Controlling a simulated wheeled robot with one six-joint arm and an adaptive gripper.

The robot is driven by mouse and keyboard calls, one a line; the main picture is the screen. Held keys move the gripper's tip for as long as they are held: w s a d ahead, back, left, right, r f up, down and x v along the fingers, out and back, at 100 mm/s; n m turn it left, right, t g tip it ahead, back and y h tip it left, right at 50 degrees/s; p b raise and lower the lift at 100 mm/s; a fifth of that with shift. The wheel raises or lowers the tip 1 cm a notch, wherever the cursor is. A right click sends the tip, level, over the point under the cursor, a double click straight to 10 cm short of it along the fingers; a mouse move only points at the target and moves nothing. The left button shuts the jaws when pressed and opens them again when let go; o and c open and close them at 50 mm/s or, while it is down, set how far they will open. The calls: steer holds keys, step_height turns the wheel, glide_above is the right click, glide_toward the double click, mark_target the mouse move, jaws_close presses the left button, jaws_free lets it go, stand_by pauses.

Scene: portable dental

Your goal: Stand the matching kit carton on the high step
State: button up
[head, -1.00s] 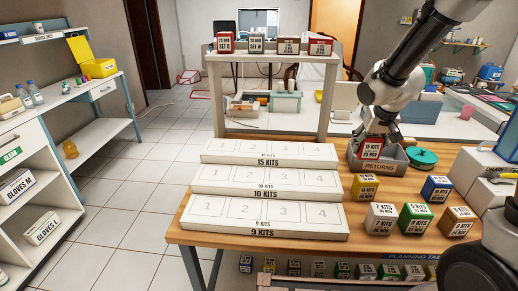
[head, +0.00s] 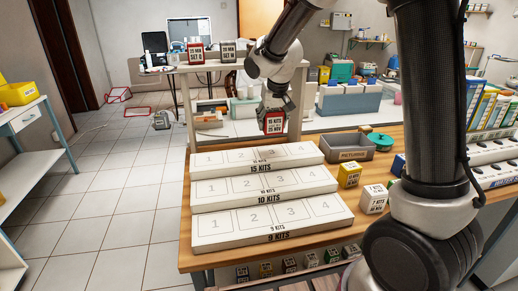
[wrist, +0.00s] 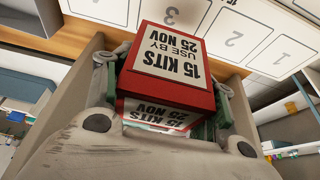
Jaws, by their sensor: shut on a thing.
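My gripper (head: 273,103) is shut on a red carton (head: 273,123) labelled 15 KITS, USE BY 25 NOV. It holds the carton upright in the air over the right back part of the high step (head: 285,160), which is marked 15 KITS. In the wrist view the red carton (wrist: 172,85) sits between the fingers of my gripper (wrist: 165,100), its label upside down in that picture. The high step's slots 1 to 4 look empty. Slots 4 and 3 are partly near the carton in the head view.
The middle step (head: 255,192), marked 10 KITS, and the low step (head: 265,222), marked 9 KITS, are bare. The grey RETURNS tray (head: 350,156) looks empty. A yellow carton (head: 349,174) and a white carton (head: 373,199) stand right of the steps. A raised shelf stands behind.

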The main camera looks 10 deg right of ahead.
mark_target(275, 121)
step_height(275, 121, down, 8)
steer(key=shift+r, duration=0.2)
steer(key=o, duration=1)
steer(key=shift+f, duration=0.15)
steer(key=shift+o, duration=0.2)
steer(key=v, duration=1.2)
steer(key=shift+s, duration=0.1)
steer(key=s+d+r, duration=0.6)
steer(key=s+d, duration=0.3)
steer(key=s, duration=0.2)
steer(key=s+d, duration=0.3)
steer(key=s, duration=0.6)
steer(key=s+d, duration=0.2)
steer(key=s, duration=0.7)
steer(key=shift+s+d+r, duration=0.2)
steer(key=shift+d+r, duration=0.05)
steer(key=shift+d, duration=0.15)
